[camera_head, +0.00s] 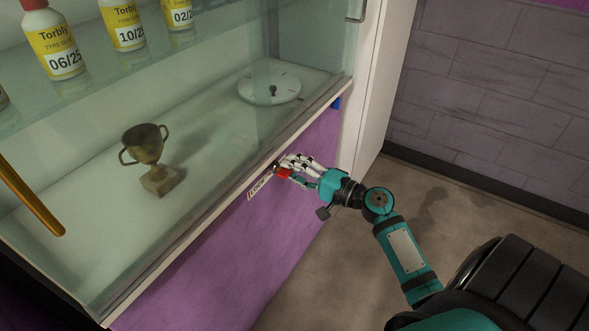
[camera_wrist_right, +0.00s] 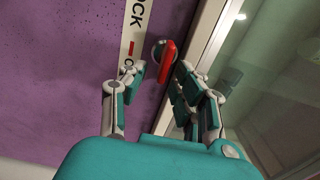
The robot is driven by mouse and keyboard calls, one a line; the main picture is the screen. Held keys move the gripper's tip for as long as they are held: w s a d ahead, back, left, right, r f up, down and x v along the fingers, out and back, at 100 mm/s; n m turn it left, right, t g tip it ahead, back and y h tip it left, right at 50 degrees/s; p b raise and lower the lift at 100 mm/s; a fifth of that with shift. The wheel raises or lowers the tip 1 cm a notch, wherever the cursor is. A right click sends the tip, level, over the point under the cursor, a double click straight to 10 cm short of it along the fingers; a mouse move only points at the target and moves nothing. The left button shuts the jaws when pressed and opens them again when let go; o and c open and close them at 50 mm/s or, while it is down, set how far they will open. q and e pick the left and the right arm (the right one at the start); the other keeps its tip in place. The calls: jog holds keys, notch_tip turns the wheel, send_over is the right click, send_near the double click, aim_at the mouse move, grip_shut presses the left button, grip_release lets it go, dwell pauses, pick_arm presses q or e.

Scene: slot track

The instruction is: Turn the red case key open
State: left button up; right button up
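The red case key (camera_head: 284,173) sits in a lock on the front edge of the glass case, beside a white label strip (camera_head: 258,187). In the right wrist view the red key (camera_wrist_right: 168,62) stands out from a round metal lock (camera_wrist_right: 157,50), next to the label (camera_wrist_right: 134,30) with black letters and a red mark. My right gripper (camera_head: 297,167) is at the key. In the wrist view its fingers (camera_wrist_right: 162,85) are spread on both sides of the key, with gaps visible. My left gripper is not in view.
The glass case (camera_head: 215,215) holds a trophy (camera_head: 146,145) and a round white disc (camera_head: 269,88). Bottles (camera_head: 55,45) stand on its upper shelf. A purple panel (camera_head: 240,255) lies below the lock. A blue piece (camera_head: 336,103) sits at the case's right corner. Open floor (camera_head: 440,200) lies right.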

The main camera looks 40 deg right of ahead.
jog(key=v, duration=1.2)
jog(key=s+a+f+n+g+h, duration=0.1)
jog(key=s+a+f+n+g, duration=0.3)
jog(key=f, duration=0.7)
jog(key=s+a+f+n+g+h, duration=0.15)
jog(key=a+f+g, duration=0.3)
jog(key=f, duration=0.75)
jog(key=s+a+f+n+g+h, duration=0.1)
jog(key=s+a+f+n+g, duration=0.3)
jog(key=f, duration=0.7)
jog(key=s+a+f+n+g+h, duration=0.25)
jog(key=s+a+f+n, duration=0.35)
jog(key=s+f, duration=0.3)
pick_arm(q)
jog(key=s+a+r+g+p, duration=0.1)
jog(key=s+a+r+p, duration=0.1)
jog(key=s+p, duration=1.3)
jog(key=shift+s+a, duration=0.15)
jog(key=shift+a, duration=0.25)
pick_arm(e)
jog(key=s+d+r+h, duration=0.1)
jog(key=s+d+r, duration=0.1)
jog(key=s, duration=1.2)
jog(key=shift+s+d+g, duration=0.3)
jog(key=shift+s+d, duration=0.1)
jog(key=shift+d, duration=0.1)
